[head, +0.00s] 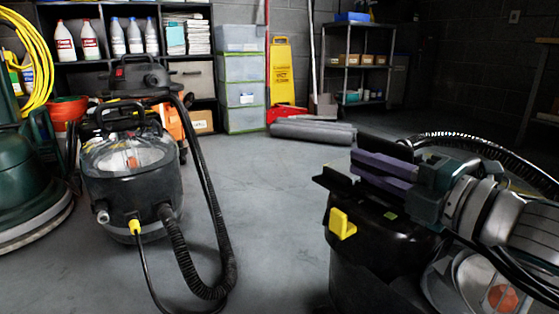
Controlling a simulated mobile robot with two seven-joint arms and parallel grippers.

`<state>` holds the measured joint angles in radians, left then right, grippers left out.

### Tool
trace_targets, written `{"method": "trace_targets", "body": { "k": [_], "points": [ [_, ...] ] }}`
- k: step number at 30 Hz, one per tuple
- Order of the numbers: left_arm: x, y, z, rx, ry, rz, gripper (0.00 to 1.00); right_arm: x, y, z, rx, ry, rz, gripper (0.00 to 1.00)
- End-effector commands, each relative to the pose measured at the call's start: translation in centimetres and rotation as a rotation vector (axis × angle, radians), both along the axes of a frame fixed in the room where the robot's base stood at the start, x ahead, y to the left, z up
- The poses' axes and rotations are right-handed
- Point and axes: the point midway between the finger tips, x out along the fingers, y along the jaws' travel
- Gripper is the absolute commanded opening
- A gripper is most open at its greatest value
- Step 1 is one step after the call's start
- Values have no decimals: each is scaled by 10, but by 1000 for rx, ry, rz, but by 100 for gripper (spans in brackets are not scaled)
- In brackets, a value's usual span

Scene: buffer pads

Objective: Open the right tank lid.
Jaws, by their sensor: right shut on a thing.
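The right tank (370,255) is a black machine body at the lower right with a yellow latch (342,224) on its front. A clear cover with an orange part inside (502,297) shows at its right, partly hidden by my arm and a cable. My right gripper (368,168), with purple fingers, is at the top of this tank, shut on a black piece there. Whether that piece is the lid's edge or a handle I cannot tell. The lid's outline is largely hidden behind the gripper. My left gripper is not in view.
A similar black vacuum (130,180) with a clear dome and a looping hose (215,215) stands at the left. A green floor machine (30,190) is at the far left. Grey rolls (312,131) lie behind. The middle floor is clear.

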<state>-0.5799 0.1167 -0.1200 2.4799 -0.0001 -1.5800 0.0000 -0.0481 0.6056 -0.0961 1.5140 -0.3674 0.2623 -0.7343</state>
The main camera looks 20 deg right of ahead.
Motion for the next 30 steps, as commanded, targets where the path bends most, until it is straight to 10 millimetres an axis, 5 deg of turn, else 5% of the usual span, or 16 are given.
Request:
{"method": "trace_targets", "body": {
  "k": [9,18,19,24,30],
  "points": [
    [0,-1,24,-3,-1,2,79,3,-19,11,191,54,-7,0],
    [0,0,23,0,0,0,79,4,-21,9,217,58,-6,0],
    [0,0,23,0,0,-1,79,4,-21,9,217,58,-6,18],
    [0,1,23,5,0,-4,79,4,-20,10,217,56,-4,37],
    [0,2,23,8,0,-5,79,4,-20,11,216,53,-2,45]
  ]
}}
